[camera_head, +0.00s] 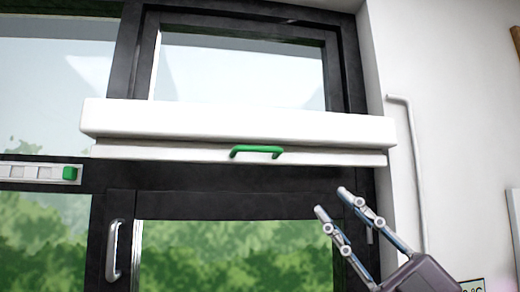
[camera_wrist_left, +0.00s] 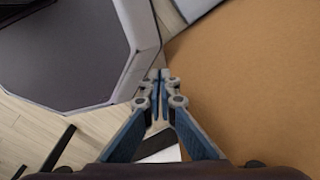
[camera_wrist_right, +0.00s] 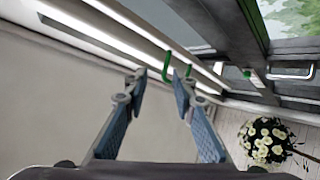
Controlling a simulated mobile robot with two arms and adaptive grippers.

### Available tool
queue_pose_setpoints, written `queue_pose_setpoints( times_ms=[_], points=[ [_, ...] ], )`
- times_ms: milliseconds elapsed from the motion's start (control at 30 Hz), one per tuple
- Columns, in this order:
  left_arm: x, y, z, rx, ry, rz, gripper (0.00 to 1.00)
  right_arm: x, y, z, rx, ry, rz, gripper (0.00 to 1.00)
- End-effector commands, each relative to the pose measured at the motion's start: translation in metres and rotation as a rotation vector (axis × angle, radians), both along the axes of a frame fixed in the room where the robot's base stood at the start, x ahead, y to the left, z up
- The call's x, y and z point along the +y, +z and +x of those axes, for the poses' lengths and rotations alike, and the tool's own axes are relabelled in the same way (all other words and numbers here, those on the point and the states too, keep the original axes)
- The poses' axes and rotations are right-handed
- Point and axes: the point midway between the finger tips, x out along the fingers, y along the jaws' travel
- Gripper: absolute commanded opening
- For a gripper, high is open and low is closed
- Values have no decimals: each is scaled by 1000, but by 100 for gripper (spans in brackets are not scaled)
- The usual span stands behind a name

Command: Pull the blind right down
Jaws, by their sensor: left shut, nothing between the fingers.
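The blind is a long white box (camera_head: 240,122) across the dark window frame, with a white bottom bar (camera_head: 200,156) close under it. A green handle (camera_head: 257,150) sits on the bar. My right gripper (camera_head: 331,200) is open and empty, below and to the right of the handle in the head view. In the right wrist view the green handle (camera_wrist_right: 167,65) shows beyond the fingertips (camera_wrist_right: 160,74), partly behind the right finger. I see no contact. My left gripper (camera_wrist_left: 159,75) is shut and empty in the left wrist view, away from the blind.
A door handle (camera_head: 112,250) is on the window frame below the blind. A white strip with a green block (camera_head: 69,173) is at left. A white pipe (camera_head: 412,150) runs down the right wall. Flowers (camera_wrist_right: 262,140) stand low at right in the right wrist view.

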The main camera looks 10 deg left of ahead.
Motion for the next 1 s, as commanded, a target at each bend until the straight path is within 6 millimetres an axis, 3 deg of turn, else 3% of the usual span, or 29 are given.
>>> queue_pose_setpoints(
  times_ms=[33,100,333,533,767,1000],
  points=[
    [0,0,0,0,0,0,0,12,17,-12,-55,11,-67,25],
    [0,0,0,0,0,0,0,28,31,-25,-112,24,-168,25],
    [-1,0,0,1,0,-1,0,63,63,-51,-216,-11,-509,25],
    [-1,0,-1,1,0,-1,0,62,82,-52,-208,-119,-734,25],
    [-1,1,-1,0,0,-1,0,53,93,-48,-173,-193,-830,25],
    [-1,17,0,0,0,-2,0,79,100,-39,-171,-192,-836,25]
  ],
)
